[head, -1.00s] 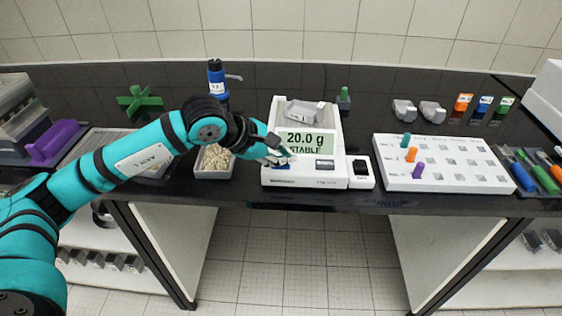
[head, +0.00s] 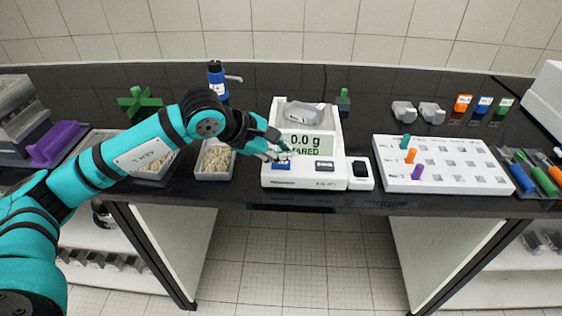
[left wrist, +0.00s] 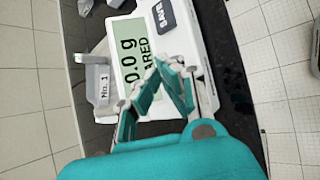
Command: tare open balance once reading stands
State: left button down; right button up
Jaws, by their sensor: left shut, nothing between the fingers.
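The white balance (head: 303,178) stands on the black bench in the middle of the head view. Its display (head: 305,144) reads 0.0 g, with a partly covered word ending in "ARED" below. A dark button (head: 325,165) is at the front right and reads SAVE in the left wrist view (left wrist: 164,15). My right gripper is not in view.
Farther right is a white peg board (head: 440,165). A green cross-shaped knob (head: 139,101) is at the left.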

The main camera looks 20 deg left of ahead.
aim_at(283, 165)
pick_arm(q)
jog(key=shift+r+p, duration=1.2)
jog(key=shift+r, duration=1.3)
